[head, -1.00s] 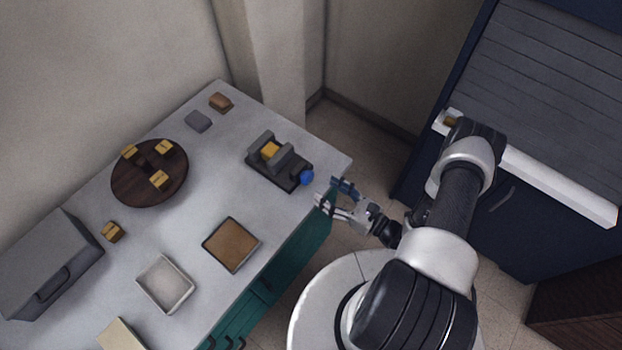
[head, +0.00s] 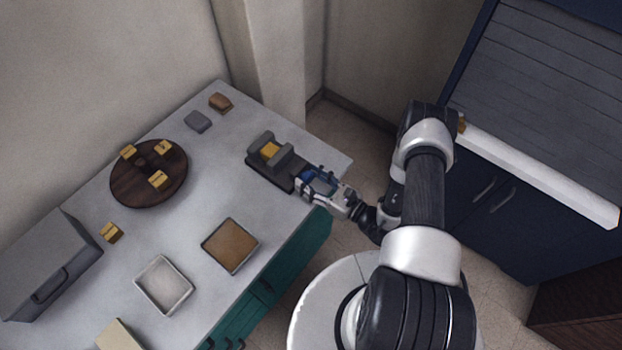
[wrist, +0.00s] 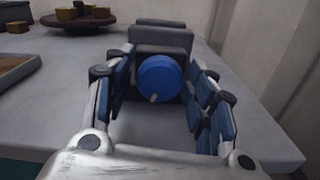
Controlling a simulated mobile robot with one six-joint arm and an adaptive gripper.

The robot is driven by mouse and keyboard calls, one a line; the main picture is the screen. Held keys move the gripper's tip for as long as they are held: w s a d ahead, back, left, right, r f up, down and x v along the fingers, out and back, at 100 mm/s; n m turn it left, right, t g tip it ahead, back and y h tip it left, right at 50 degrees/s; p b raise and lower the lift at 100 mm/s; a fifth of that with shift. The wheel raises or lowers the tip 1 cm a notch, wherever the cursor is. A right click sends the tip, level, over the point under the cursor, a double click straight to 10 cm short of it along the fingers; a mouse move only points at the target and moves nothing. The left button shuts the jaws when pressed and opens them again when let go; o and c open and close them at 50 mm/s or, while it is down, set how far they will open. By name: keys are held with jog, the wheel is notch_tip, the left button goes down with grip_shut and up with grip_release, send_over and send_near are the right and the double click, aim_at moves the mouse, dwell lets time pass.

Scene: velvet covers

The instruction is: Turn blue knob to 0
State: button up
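The blue knob (wrist: 161,79) is a round disc on the front of a dark grey device (wrist: 162,38). A small pale pointer sticks out at its lower edge, slightly left of bottom, in the wrist view. In the head view the device (head: 262,163) sits near the table's right corner with a yellow block (head: 269,150) in its slot, and my gripper mostly hides the knob. My gripper (wrist: 161,90) is open, with its blue-padded fingers on either side of the knob. A gap shows between each finger and the knob; I see no contact.
The grey table (head: 215,190) holds a dark round turntable (head: 120,190) with small yellow blocks, a brown-filled tray (head: 231,245), a white tray (head: 164,284) and a grey box (head: 45,265). A navy cabinet (head: 520,225) stands at the right. The tabletop around the device is clear.

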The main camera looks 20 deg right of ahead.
jog(key=c, duration=0.8)
jog(key=shift+o, duration=0.2)
jog(key=shift+n, duration=0.3)
jog(key=n, duration=0.5)
jog(key=shift+n+b, duration=0.3)
jog(key=n, duration=1.4)
jog(key=shift+f+n, duration=0.1)
jog(key=shift+n, duration=0.2)
